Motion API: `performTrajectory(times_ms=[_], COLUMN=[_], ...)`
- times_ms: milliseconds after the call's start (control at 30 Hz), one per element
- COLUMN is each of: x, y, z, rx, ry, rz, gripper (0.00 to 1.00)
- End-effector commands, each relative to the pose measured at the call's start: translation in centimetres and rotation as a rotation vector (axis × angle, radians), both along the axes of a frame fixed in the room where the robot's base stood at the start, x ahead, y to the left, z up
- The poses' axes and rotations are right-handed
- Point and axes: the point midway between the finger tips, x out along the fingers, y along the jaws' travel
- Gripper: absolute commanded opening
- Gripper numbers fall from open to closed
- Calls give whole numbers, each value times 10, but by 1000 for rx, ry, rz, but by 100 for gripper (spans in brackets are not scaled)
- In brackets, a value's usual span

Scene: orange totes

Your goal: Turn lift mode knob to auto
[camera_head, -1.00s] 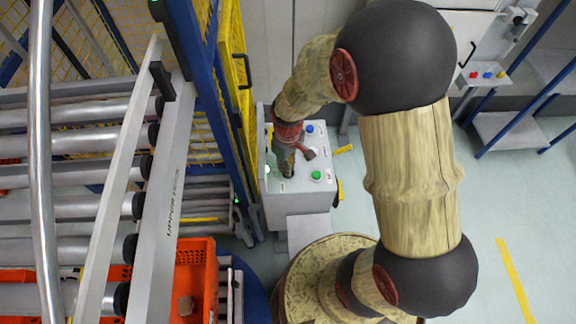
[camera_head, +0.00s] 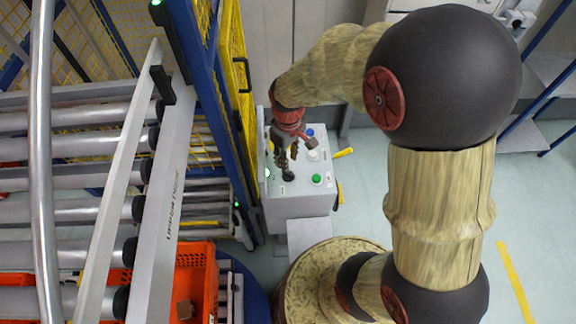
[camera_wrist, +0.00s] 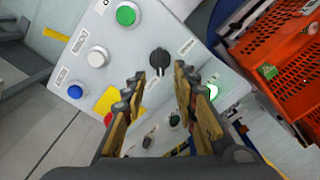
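A black rotary knob (camera_wrist: 160,62) sits on the grey control panel (camera_wrist: 130,50), with a small label beside it that I cannot read clearly. In the head view the knob (camera_head: 288,176) is just below my gripper (camera_head: 287,162). In the wrist view my gripper (camera_wrist: 158,72) is open, and the knob shows between and just beyond its two fingertips. I cannot tell whether either finger touches it. More dark knobs show between the fingers, lower in the wrist view, including one (camera_wrist: 148,142). Their labels are unreadable.
The panel also carries a green button (camera_wrist: 127,14), a white button (camera_wrist: 97,56) and a blue button (camera_wrist: 74,91). A red button on a yellow plate (camera_wrist: 106,101) is partly behind the left finger. A yellow mesh fence (camera_head: 232,70) and roller conveyor (camera_head: 75,175) stand left.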

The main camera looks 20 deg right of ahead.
Motion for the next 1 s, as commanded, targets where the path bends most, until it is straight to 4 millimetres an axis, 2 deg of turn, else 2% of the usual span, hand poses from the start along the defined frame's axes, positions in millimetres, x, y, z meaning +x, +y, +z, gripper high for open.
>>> performTrajectory(times_ms=[100,333,1000], x=[1,1,0], y=[0,0,0], z=[23,48,51], rx=[0,0,0], ry=[-4,-2,0], rz=[0,0,0], gripper=[29,29,29])
